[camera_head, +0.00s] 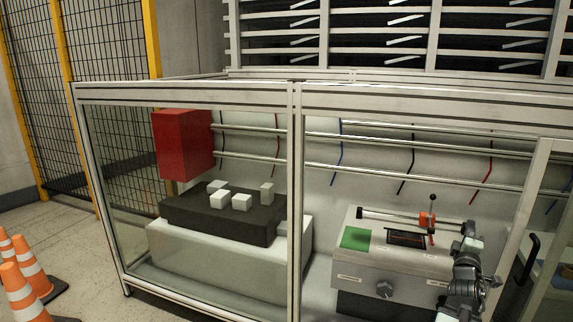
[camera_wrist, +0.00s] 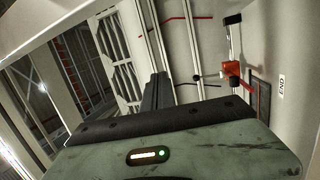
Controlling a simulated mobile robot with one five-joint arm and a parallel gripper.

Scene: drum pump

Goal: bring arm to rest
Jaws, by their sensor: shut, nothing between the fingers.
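My arm (camera_head: 467,275) reaches up at the lower right in the head view, in front of the right end of a grey task board. My gripper (camera_wrist: 160,82) shows in the wrist view as dark fingers beyond its green-grey body, which has a lit indicator. The fingers are together with nothing between them. The board (camera_head: 353,272) carries a green square (camera_head: 356,238), a rail with an orange-red slider (camera_head: 427,219), a dark screen-like window and a knob (camera_head: 384,289). The slider also shows in the wrist view (camera_wrist: 231,68), to the right of the fingers and apart from them.
A framed glass enclosure (camera_head: 295,200) surrounds the board. Left inside it are a red box (camera_head: 182,145) and a dark block (camera_head: 220,220) with several white cubes on a pale base. Coloured cables hang behind. Orange cones (camera_head: 20,285) and a yellow-framed fence (camera_head: 66,45) stand at the left.

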